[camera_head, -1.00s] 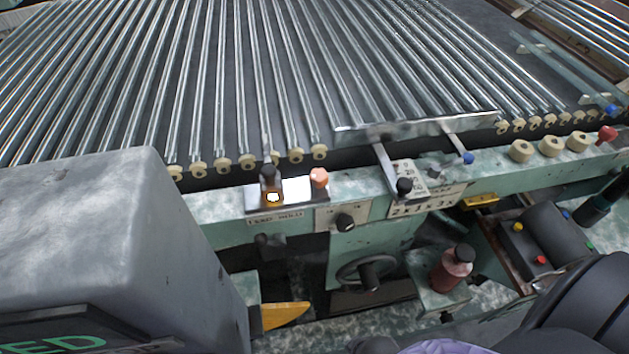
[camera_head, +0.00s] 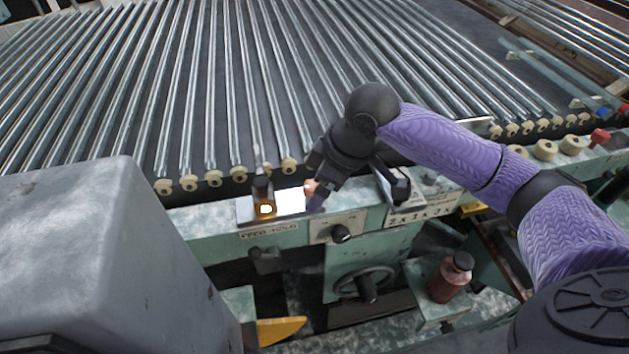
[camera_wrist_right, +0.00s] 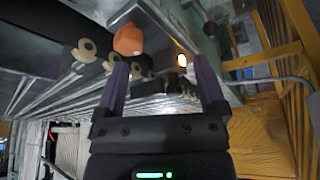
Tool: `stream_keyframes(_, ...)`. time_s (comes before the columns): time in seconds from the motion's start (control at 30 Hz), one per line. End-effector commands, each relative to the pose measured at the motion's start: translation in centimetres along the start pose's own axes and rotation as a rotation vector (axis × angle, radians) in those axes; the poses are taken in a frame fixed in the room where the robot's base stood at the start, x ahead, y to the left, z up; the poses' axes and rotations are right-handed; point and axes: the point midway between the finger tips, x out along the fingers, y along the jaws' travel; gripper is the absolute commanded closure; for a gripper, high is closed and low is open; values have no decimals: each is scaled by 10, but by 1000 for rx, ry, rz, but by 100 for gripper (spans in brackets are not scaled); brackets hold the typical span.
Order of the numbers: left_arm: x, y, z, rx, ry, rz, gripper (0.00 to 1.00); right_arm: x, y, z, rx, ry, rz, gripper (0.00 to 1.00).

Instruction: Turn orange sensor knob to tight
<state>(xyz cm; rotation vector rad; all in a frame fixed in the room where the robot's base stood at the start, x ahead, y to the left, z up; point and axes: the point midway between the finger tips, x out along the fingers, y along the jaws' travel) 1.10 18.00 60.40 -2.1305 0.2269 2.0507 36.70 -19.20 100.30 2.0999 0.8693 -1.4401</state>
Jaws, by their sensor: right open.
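The orange sensor knob (camera_head: 310,187) sits on the front rail of the machine, partly hidden by my right gripper (camera_head: 317,182) in the head view. In the right wrist view the orange knob (camera_wrist_right: 128,38) is a faceted cap just beyond the tip of the left-hand finger. My right gripper (camera_wrist_right: 161,72) is open, with nothing between its two purple fingers. The knob lies toward one finger, not centred between them; I cannot tell whether they touch. My left gripper is not in view.
Glass tubes on rollers (camera_head: 213,178) lie behind. A grey housing (camera_head: 95,250) fills the left, and a red bottle (camera_head: 450,280) stands lower right.

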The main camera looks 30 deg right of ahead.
Motion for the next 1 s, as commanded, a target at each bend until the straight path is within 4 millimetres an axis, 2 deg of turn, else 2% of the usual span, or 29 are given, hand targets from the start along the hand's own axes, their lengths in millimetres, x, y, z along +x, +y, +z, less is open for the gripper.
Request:
stream_keyframes(0.03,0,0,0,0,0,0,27,-18,17,-1,23,5,18,10)
stream_keyframes(0.1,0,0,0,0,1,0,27,-37,31,-1,53,15,20,10)
stream_keyframes(0.2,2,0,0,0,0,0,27,-42,38,-2,72,26,16,10)
stream_keyframes(0.27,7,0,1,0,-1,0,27,-32,38,-1,74,26,13,10)
stream_keyframes(0.5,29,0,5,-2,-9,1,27,28,38,-2,72,26,12,10)
stream_keyframes(0.6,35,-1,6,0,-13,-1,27,44,38,-3,71,27,12,10)
stream_keyframes(0.73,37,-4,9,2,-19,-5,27,53,38,-4,70,27,15,10)
stream_keyframes(0.97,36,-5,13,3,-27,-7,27,52,38,-5,70,28,15,10)
stream_keyframes(1.0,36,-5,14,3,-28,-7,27,52,38,-5,70,28,15,16)
